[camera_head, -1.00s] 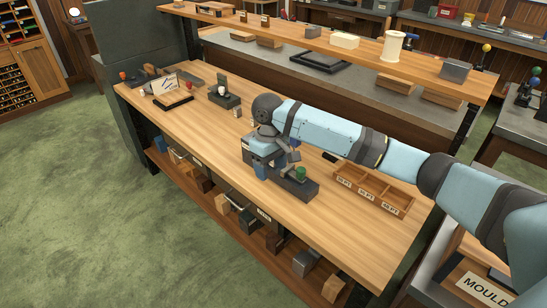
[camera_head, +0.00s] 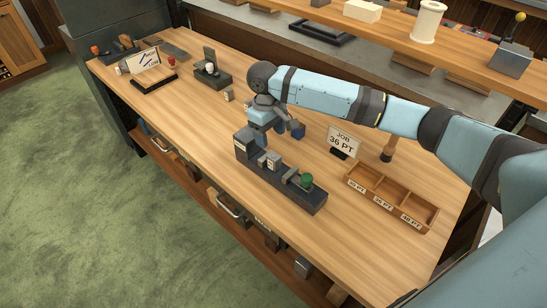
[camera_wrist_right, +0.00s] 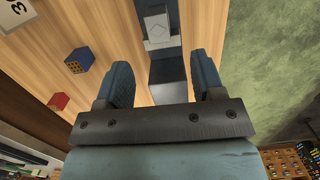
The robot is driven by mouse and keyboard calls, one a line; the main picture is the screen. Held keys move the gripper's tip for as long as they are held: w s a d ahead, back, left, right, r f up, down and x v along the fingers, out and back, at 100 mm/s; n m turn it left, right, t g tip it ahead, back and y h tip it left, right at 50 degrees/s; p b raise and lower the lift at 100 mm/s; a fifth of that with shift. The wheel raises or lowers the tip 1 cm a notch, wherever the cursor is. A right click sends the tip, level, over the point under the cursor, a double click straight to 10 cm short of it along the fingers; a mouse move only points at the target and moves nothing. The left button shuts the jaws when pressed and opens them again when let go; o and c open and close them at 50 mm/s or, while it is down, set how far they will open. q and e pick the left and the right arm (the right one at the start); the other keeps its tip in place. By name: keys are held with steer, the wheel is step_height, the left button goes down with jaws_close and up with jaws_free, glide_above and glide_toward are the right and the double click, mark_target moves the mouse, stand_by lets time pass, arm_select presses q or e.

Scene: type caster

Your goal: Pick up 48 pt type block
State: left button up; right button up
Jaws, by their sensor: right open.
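My right gripper (camera_head: 261,134) points down over the left end of the dark caster (camera_head: 309,198). In the right wrist view its two blue-grey fingers (camera_wrist_right: 160,78) are apart, with the caster's channel showing below and between them and no block held. A light grey block (camera_head: 273,160) sits in the caster; it also shows in the wrist view (camera_wrist_right: 157,27). A dark blue block (camera_head: 298,130) lies on the table behind the caster, and in the wrist view (camera_wrist_right: 80,60) a red block (camera_wrist_right: 58,102) lies near it. I cannot read which block is 48 pt. My left gripper is not in view.
A three-part wooden tray (camera_head: 433,226) with size labels stands to the right. A "JOB 36 PT" card (camera_head: 343,141) and a wooden-handled tool (camera_head: 389,148) stand behind it. The front right tabletop is clear.

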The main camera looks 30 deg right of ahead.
mark_target(274, 156)
steer(key=f, duration=0.4)
steer(key=shift+s+f, duration=0.35)
steer(key=shift+s+d+f+b, duration=0.15)
steer(key=shift+d+f+b, duration=0.05)
steer(key=shift+f, duration=1.3)
steer(key=shift+s+d+f+b, duration=0.1)
steer(key=shift+d+f+b, duration=0.05)
steer(key=shift+f, duration=1.3)
steer(key=shift+c, duration=0.4)
jaws_close()
